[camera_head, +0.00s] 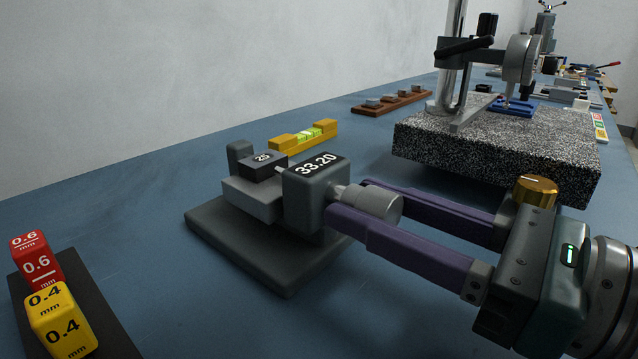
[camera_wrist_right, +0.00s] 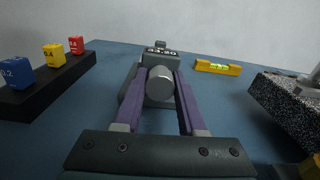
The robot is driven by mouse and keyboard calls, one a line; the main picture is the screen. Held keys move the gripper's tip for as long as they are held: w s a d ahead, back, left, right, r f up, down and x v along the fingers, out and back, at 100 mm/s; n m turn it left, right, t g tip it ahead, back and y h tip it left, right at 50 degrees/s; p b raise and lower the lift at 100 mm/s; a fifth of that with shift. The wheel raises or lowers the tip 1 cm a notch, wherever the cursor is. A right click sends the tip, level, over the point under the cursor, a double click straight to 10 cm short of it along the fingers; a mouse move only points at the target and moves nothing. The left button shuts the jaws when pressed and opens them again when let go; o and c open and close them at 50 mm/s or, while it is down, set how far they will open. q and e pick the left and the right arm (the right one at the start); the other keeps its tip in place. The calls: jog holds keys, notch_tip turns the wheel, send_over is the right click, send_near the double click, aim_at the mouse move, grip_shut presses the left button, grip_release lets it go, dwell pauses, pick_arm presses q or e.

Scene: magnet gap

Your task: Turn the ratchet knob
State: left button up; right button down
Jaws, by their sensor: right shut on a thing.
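The ratchet knob (camera_head: 374,203) is a plain silver cylinder on the right side of a grey measuring device (camera_head: 308,196) whose display reads 33.20. In the right wrist view the knob (camera_wrist_right: 159,86) sits between my two purple fingers. My right gripper (camera_head: 364,205) reaches in from the right and is shut on the knob, one finger on each side. A dark block marked 25 (camera_head: 263,166) sits on the device's grey stage, left of the display body. My left gripper is not in view.
Red (camera_head: 36,260) and yellow (camera_head: 61,320) blocks stand on a black holder at the lower left. A yellow spirit level (camera_head: 303,135) lies behind the device. A speckled granite slab (camera_head: 497,150) with a gauge stand is at the right. Blue table is clear in front.

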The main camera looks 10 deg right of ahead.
jog(key=m+p, duration=0.2)
jog(key=m, duration=0.4)
jog(key=shift+r, duration=0.15)
jog(key=m+p, duration=0.3)
jog(key=m, duration=0.3)
jog(key=shift+m, duration=0.4)
jog(key=m+p, duration=0.3)
jog(key=m, duration=0.3)
jog(key=shift+r, duration=0.1)
jog(key=m+p, duration=0.1)
jog(key=m, duration=0.2)
jog(key=shift+m+p, duration=0.95)
jog(key=shift+m, duration=0.95)
jog(key=shift+c, duration=2.4)
grip_release()
